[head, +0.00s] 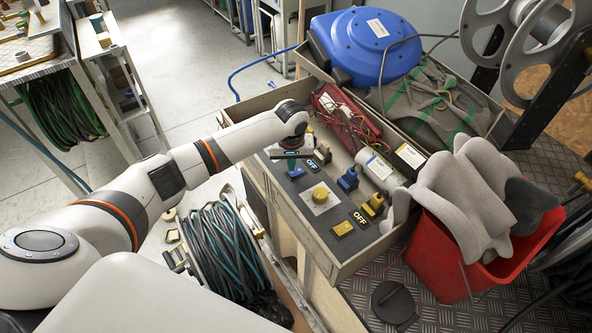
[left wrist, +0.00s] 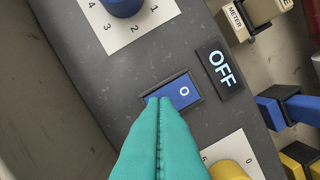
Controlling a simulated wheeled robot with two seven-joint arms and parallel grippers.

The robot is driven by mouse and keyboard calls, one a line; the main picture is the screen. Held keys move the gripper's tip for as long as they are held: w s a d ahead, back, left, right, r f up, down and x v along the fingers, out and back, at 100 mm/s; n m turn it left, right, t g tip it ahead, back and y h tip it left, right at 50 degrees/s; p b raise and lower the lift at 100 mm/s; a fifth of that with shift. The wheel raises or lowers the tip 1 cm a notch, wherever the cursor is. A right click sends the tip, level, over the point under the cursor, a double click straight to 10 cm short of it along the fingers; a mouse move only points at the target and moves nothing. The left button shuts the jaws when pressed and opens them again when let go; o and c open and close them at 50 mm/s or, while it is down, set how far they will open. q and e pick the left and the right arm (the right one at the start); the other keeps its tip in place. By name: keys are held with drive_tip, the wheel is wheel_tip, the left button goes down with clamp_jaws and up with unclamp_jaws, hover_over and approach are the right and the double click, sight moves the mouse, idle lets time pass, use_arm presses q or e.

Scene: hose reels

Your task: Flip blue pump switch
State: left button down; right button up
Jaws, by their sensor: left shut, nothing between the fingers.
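The blue pump switch (left wrist: 184,92) is a rocker in a dark frame, marked "O", in the middle of the left wrist view. In the head view the switch (head: 296,172) is small, just below my gripper. A display beside it (left wrist: 220,68) reads OFF. My left gripper (left wrist: 159,101) has teal fingers, pressed together and empty. Its tips cover the left end of the switch; I cannot tell whether they touch it. In the head view my left gripper (head: 291,157) points down over the panel. My right gripper is not in view.
A blue dial (left wrist: 122,5) and a yellow dial (left wrist: 230,170) flank the switch. A yellow switch (head: 342,228) with its own OFF display lies nearer. Blue (head: 348,180) and yellow (head: 373,206) connectors stand at right.

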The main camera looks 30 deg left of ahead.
sight(292, 173)
use_arm(q)
drive_tip(key=shift+f, duration=0.85)
idle(0.7)
wheel_tip(292, 173, up, 7)
drive_tip(key=p, duration=0.8)
drive_tip(key=shift+r, duration=0.1)
idle(0.4)
